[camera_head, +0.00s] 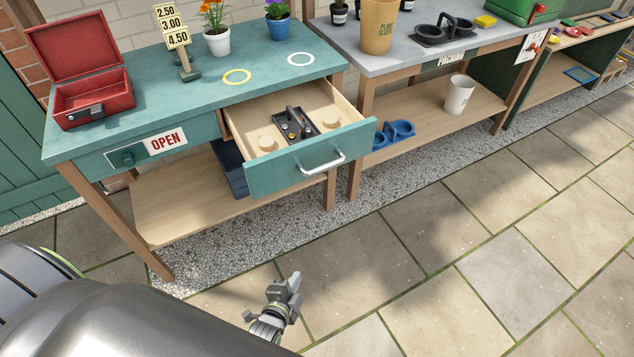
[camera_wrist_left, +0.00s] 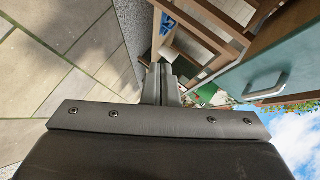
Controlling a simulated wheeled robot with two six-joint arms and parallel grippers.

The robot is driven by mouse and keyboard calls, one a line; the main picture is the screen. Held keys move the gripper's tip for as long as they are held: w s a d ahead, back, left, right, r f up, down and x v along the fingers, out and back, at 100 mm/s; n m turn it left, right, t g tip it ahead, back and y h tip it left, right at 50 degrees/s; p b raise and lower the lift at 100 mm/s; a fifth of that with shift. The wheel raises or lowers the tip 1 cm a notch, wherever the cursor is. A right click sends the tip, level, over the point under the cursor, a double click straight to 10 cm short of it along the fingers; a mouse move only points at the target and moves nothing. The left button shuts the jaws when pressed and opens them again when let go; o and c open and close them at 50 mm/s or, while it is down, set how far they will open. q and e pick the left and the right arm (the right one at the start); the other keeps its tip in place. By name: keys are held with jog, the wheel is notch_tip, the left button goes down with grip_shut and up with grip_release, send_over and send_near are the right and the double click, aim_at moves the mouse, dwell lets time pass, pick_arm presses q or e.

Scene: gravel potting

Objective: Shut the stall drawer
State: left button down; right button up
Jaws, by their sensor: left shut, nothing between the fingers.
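The stall drawer (camera_head: 272,170) is pulled out of the teal stall table (camera_head: 200,90). It has a teal front with a silver bar handle (camera_head: 322,162) and a pale wood inside. A dark tray with small items (camera_head: 296,124) and round wooden pieces lie in it. My left gripper (camera_head: 292,285) is shut and empty, low over the paving in front of the drawer and apart from it. In the left wrist view the fingers (camera_wrist_left: 160,75) are together, and the teal drawer front (camera_wrist_left: 270,75) with its handle (camera_wrist_left: 265,92) shows at the right. My right gripper is not in view.
A red open box (camera_head: 92,98), a price sign (camera_head: 176,38) and potted flowers (camera_head: 216,40) stand on the stall top. A lower shelf (camera_head: 190,205) holds a dark blue crate (camera_head: 230,168). A packing table (camera_head: 400,55) stands to the right. The paving in front is clear.

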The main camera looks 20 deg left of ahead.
pick_arm(q)
jog(key=w+d+r+m+t, duration=0.1)
jog(key=w+r+m+t, duration=0.25)
jog(key=r, duration=0.45)
jog(key=w+d+r+m+t, duration=0.1)
jog(key=w+r+m+t, duration=0.2)
jog(key=r, duration=0.6)
jog(key=w+a+r+b, duration=0.2)
jog(key=w+a+b, duration=0.1)
jog(key=w, duration=1)
jog(key=shift+y, duration=0.4)
jog(key=shift+a+n+g, duration=0.15)
jog(key=shift+n+g, duration=0.1)
